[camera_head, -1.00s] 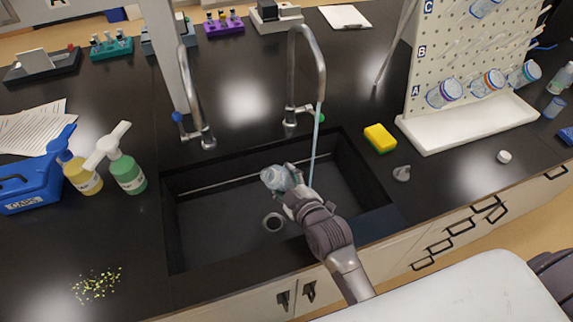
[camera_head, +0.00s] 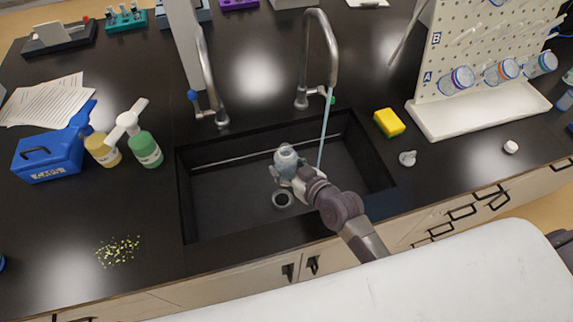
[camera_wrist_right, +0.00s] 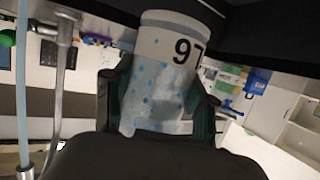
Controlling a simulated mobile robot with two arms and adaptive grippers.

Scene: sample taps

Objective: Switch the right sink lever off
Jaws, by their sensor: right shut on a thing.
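The right faucet (camera_head: 325,48) has a green-tipped lever (camera_head: 326,93) at its base, and a pale blue stream of water (camera_head: 324,128) runs from its spout into the black sink (camera_head: 228,205). My right gripper (camera_head: 284,174) is over the sink, left of the stream, shut on a clear bottle (camera_head: 287,160). In the right wrist view the bottle (camera_wrist_right: 158,85) shows blue spots and a white band marked "97". The stream (camera_wrist_right: 21,90) and faucet pipe (camera_wrist_right: 62,80) stand to its left there. My left gripper is not in view.
The left faucet (camera_head: 208,75) has a blue-tipped lever. A yellow sponge (camera_head: 389,123) and a grey stopper (camera_head: 407,158) lie right of the sink. A pegboard rack (camera_head: 470,60) stands further right. Soap bottles (camera_head: 145,148) and a blue caps box (camera_head: 48,157) are at left.

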